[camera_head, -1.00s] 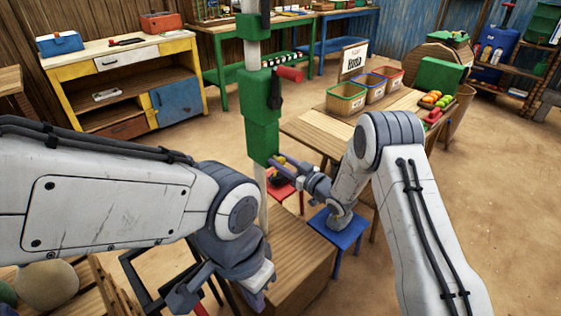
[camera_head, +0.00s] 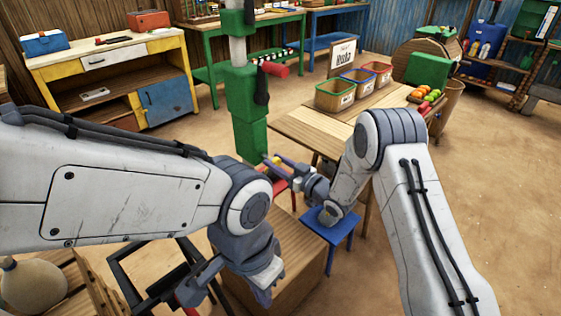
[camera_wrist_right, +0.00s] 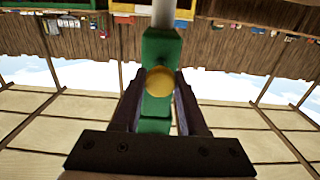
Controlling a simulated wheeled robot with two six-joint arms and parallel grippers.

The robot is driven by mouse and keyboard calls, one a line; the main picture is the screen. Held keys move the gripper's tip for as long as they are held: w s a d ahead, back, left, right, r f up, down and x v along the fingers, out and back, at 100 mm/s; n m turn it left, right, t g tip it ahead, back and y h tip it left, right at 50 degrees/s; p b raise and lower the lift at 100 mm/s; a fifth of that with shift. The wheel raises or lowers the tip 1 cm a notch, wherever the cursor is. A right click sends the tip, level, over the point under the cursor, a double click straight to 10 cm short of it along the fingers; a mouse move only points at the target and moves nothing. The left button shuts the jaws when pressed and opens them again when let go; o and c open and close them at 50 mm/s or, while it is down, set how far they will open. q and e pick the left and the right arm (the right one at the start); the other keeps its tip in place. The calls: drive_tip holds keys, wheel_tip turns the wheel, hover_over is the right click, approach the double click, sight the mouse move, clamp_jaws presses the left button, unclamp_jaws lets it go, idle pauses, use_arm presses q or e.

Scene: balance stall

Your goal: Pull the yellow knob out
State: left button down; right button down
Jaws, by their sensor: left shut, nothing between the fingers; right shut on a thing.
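The green post (camera_head: 243,100) stands at the left of the table, with a green lower block on a pale pole. The yellow knob (camera_head: 277,160) shows small by the lower right edge of that block. In the right wrist view the round yellow knob (camera_wrist_right: 160,81) sits between both fingers, in front of the green post (camera_wrist_right: 158,47). My right gripper (camera_head: 272,164) is shut on the knob; its fingers partly hide it in the head view. My left gripper (camera_head: 190,290) is low in front, shut and empty, away from the post.
A wooden table (camera_head: 310,130) with several baskets (camera_head: 342,98) stands right of the post. A blue stool (camera_head: 328,226) is below my right wrist, and a wooden box (camera_head: 300,262) is beside my left gripper. Sandy floor is clear at the right.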

drive_tip(key=c, duration=0.8)
unclamp_jaws()
drive_tip(key=shift+d, duration=0.2)
drive_tip(key=o, duration=0.3)
drive_tip(key=shift+s+d, duration=0.1)
drive_tip(key=v, duration=1)
drive_tip(key=shift+s+b, duration=0.15)
drive_tip(key=shift+b, duration=0.15)
